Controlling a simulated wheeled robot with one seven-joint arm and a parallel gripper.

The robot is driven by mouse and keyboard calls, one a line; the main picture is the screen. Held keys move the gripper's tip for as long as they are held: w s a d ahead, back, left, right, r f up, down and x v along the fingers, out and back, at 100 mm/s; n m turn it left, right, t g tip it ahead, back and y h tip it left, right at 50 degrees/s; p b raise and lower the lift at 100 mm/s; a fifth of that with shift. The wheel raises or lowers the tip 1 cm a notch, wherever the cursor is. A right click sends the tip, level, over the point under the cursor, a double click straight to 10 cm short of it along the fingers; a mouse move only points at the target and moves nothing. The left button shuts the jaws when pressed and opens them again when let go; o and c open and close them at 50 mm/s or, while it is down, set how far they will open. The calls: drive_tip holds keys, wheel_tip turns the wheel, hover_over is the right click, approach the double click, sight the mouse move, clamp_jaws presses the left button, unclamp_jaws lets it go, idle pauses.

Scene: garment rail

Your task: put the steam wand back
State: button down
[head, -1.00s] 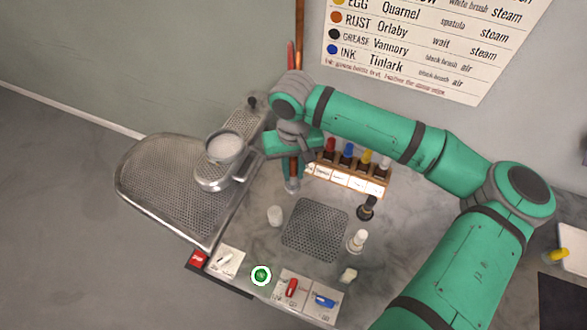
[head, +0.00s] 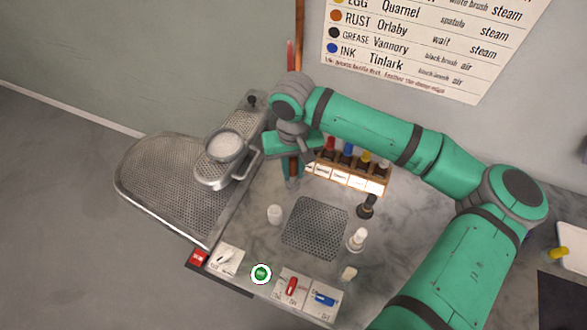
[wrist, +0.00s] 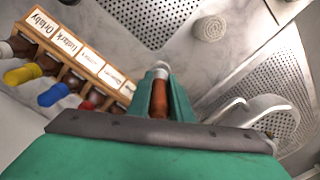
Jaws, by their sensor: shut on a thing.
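My gripper (wrist: 160,98) is shut on the steam wand (wrist: 158,100), which has a reddish-brown grip and a pale metal end. In the head view my gripper (head: 290,158) is at the back of the counter, between the bottle rack and the metal cup. The wand (head: 292,172) hangs roughly upright below it, its tip just above or at the counter; I cannot tell if it touches. My arm hides the wand's upper part. A holder for the wand cannot be made out.
A labelled wooden bottle rack (head: 345,178) stands close right of my gripper.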

drive_tip(key=shift+f, duration=0.85)
idle(0.5)
drive_tip(key=c, duration=1.2)
unclamp_jaws()
drive_tip(key=shift+r, duration=3.75)
